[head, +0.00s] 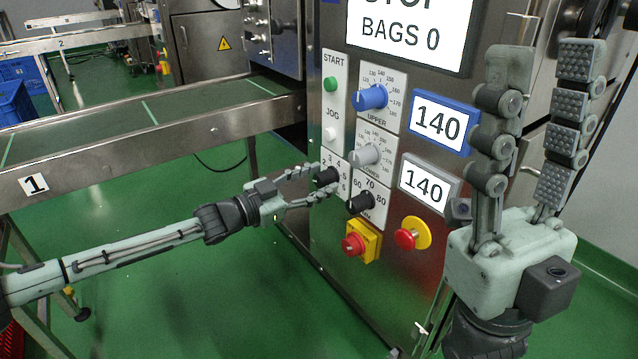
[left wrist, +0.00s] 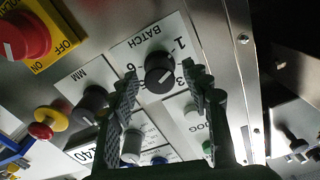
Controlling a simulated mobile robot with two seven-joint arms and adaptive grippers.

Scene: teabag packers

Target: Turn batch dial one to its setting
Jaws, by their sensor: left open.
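The batch dial (head: 326,177) is a black knob on a white plate on the steel machine's front panel, numbered around its edge. It also shows in the left wrist view (left wrist: 158,68) under the word BATCH, with a white mark on its face; I cannot tell which number the mark meets. My left gripper (head: 316,180) is open at the dial. In the left wrist view its fingertips (left wrist: 162,74) lie on either side of the knob, with gaps visible. My right gripper (head: 545,55) is open and empty, pointing up in front of the panel's right side.
Below the dial are a black MM knob (head: 360,203) and a red switch on yellow (head: 354,245). A red button (head: 406,239) is to the right. Blue (head: 372,97) and grey (head: 365,155) knobs sit above. A conveyor marked 1 (head: 130,130) runs left.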

